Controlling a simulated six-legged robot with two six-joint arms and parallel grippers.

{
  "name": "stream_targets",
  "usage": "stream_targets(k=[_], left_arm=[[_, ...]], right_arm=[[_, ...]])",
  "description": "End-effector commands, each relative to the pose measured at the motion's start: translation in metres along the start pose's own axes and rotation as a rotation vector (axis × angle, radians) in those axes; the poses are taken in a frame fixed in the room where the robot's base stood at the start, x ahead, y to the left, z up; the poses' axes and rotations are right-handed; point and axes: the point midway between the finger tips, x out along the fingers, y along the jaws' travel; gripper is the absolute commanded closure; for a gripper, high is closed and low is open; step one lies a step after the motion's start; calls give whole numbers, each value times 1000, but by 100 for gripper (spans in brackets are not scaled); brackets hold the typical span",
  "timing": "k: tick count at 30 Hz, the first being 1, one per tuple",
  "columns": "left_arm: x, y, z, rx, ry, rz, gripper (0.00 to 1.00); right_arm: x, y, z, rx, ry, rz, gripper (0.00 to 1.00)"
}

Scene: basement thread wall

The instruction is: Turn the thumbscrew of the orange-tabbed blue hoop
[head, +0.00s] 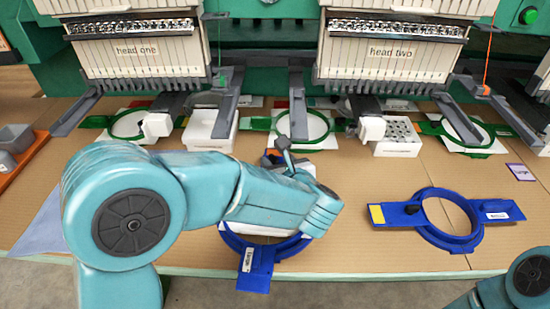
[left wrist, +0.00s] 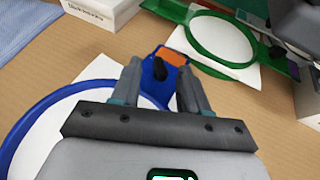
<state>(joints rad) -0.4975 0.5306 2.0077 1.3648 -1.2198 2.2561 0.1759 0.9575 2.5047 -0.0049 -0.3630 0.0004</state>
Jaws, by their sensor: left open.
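The orange-tabbed blue hoop (head: 235,243) lies on the table, mostly hidden under my left arm in the head view. In the left wrist view its blue ring (left wrist: 33,117) curves at the left around white material. Its orange tab (left wrist: 172,57) sits on the blue bracket, with the dark thumbscrew (left wrist: 160,70) just in front of it. My left gripper (left wrist: 161,82) is open, with one finger on each side of the thumbscrew as seen from the wrist; I cannot tell whether they touch it. My right gripper is out of view.
A second blue hoop with a yellow tab (head: 377,214) lies to the right. Green hoops (head: 322,122) and white boxes (head: 208,130) stand behind, under the machine heads labelled head one (head: 135,50) and head two (head: 390,52). Bare table (head: 365,180) separates the blue hoops.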

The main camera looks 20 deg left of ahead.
Motion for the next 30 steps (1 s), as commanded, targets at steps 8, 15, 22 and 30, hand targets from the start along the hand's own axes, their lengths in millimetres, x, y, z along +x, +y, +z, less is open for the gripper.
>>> stream_targets(k=[8,15,22,30], left_arm=[[23,0,1,1,0,-1,56],[23,0,1,1,0,-1,62],[22,0,1,0,0,-1,100],[24,0,-2,8,-1,-25,100]], right_arm=[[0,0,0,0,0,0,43],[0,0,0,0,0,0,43],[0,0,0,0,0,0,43],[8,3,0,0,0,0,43]])
